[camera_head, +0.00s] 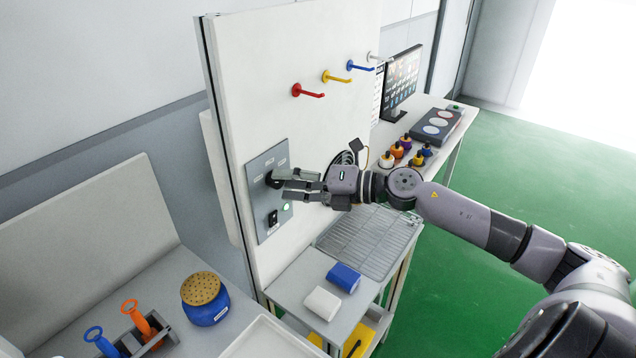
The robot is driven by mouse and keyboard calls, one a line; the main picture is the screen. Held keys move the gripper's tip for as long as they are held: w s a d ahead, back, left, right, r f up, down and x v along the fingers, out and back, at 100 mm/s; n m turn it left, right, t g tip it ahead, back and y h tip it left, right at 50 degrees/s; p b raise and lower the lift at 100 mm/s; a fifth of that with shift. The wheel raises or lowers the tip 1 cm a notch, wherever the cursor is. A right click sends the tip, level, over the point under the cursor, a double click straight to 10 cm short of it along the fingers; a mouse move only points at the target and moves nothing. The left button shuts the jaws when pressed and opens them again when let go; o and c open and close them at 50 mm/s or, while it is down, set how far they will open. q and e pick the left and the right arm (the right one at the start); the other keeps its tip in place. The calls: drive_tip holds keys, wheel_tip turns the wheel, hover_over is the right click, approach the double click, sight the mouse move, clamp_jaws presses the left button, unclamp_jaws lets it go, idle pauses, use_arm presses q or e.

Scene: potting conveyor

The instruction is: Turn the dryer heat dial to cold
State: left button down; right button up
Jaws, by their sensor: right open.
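The grey dryer control panel (262,232) is mounted on the white upright board. Its dark heat dial (271,181) is on the upper half of the panel, with small pale labels around it that are too small to read. A black switch (272,217) and a small pale round button (286,206) sit lower on the panel. My right gripper (282,184) is open, with its fingertips at the dial. The fingers hide part of the dial, and I cannot tell whether they touch it. My left gripper is not in view.
Red (310,91), yellow (340,77) and blue (361,66) hooks stick out of the board above my arm. Below are a wire rack (366,240), a white block (322,303) and a blue block (343,277). A blue pot (207,312) stands at lower left.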

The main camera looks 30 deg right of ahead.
drive_tip(key=v, duration=1.1)
drive_tip(key=shift+s+d, duration=0.2)
idle(0.4)
